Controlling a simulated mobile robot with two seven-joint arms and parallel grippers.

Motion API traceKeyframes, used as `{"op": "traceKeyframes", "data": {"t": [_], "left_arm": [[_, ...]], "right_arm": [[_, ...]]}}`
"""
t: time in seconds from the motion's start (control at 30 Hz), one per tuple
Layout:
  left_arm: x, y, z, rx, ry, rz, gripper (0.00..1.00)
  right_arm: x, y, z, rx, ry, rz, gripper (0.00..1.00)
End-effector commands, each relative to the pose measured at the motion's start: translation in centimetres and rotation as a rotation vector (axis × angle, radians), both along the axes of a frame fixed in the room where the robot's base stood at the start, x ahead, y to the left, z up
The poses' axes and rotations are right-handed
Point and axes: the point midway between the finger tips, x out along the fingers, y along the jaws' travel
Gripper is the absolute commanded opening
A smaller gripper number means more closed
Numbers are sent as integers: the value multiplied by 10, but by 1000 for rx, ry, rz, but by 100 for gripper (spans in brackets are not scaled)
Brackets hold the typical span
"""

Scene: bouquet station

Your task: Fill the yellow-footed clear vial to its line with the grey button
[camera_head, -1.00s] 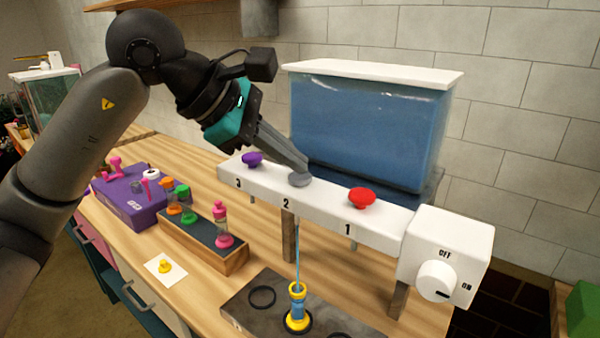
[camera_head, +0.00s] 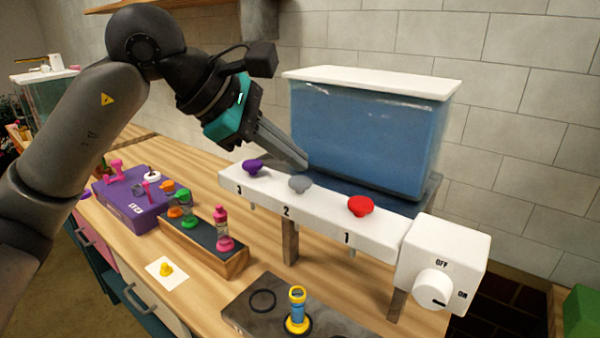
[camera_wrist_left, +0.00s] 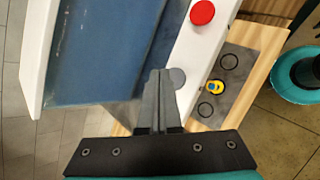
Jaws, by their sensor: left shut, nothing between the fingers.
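The clear vial with the yellow foot (camera_head: 297,312) stands upright in a ring on the dark mat, under the outlet numbered 2. Blue liquid shows inside it up to near its yellow collar; I cannot make out its fill line. It also shows in the left wrist view (camera_wrist_left: 215,88). The grey button (camera_head: 300,184) is raised on top of the white bar (camera_head: 325,203), between the purple and red buttons. My left gripper (camera_head: 304,164) is shut and empty, its tips just above and behind the grey button. In the left wrist view the button (camera_wrist_left: 178,78) shows beside the fingertips. My right gripper is out of view.
A blue-filled tank (camera_head: 365,135) stands behind the bar. A dial (camera_head: 435,288) marked OFF and ON is at the bar's right end. A wooden rack (camera_head: 205,248) with vials, a purple box (camera_head: 128,205) and a yellow stopper (camera_head: 166,268) on a white card are left.

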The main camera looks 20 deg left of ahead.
Motion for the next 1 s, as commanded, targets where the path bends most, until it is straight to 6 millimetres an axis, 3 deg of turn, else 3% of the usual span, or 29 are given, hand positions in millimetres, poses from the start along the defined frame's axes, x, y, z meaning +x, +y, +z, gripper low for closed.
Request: {"op": "traceKeyframes", "data": {"t": [0.33, 0.8, 1.0], "left_arm": [[0, 0, 3, 0, -1, 1, 0], [0, 0, 48, -1, -1, 0, 0], [0, 0, 51, -1, 0, 1, 0]], "right_arm": [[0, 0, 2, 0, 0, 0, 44], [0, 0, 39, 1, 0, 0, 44], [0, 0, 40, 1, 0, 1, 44]]}}
